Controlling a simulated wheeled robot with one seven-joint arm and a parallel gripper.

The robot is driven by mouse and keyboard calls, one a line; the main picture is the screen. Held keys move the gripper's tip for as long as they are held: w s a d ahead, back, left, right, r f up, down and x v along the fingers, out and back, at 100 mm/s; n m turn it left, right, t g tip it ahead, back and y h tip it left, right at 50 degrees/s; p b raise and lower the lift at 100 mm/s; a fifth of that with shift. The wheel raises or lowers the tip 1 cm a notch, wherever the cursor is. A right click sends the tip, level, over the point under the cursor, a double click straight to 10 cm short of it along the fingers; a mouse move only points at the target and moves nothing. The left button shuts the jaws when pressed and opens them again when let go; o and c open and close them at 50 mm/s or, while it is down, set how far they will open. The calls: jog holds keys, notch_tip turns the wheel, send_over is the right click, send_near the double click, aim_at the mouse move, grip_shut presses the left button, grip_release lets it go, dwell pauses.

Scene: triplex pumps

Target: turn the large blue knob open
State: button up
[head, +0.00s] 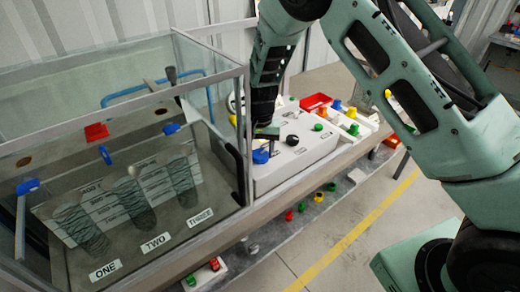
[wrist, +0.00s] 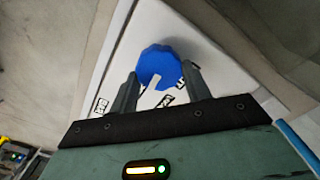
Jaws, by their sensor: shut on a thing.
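The large blue knob (wrist: 158,64) sits on the white control panel, with a white pointer mark on its face. In the wrist view my gripper (wrist: 160,80) has one finger on each side of the knob, closed on it. In the head view the blue knob (head: 260,156) shows at the panel's near left part, and my gripper (head: 266,132) comes down on it from above. The fingers are small and dark there, and part of the knob is hidden by them.
The white panel (head: 298,163) also carries a black knob (head: 292,140) and a green knob (head: 318,127). A glass-walled tank (head: 120,165) with blue handles stands close on the left. Floor is free at the right front.

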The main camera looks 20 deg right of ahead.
aim_at(261, 152)
jog(key=shift+m, duration=0.6)
jog(key=o, duration=1)
jog(key=shift+r, duration=0.1)
notch_tip(261, 152, up, 17)
jog(key=b, duration=0.3)
jog(key=shift+r, duration=0.15)
